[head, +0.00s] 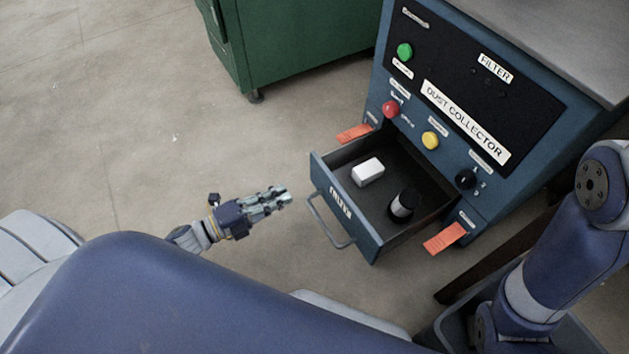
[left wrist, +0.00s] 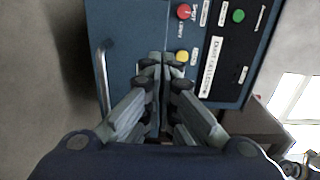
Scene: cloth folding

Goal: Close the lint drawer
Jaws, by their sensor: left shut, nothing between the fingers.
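The lint drawer (head: 345,215) is pulled out of the blue dust collector (head: 545,185) in the head view. Its blue front has a grey bar handle (head: 328,226) and a white label. Inside lie a white block (head: 368,172) and a black cylinder with a light band (head: 404,205). My left gripper (head: 284,194) is shut and empty, to the left of the drawer front and apart from it in the picture. In the left wrist view its fingers (left wrist: 163,68) cover part of the scene, with the handle (left wrist: 102,78) to their left. My right gripper is out of view.
Orange tags (head: 445,237) hang on both sides of the drawer opening. Red, green and yellow buttons and a black knob (head: 465,179) are on the panel above. A green cabinet (head: 295,45) stands behind. The floor left of the drawer is clear.

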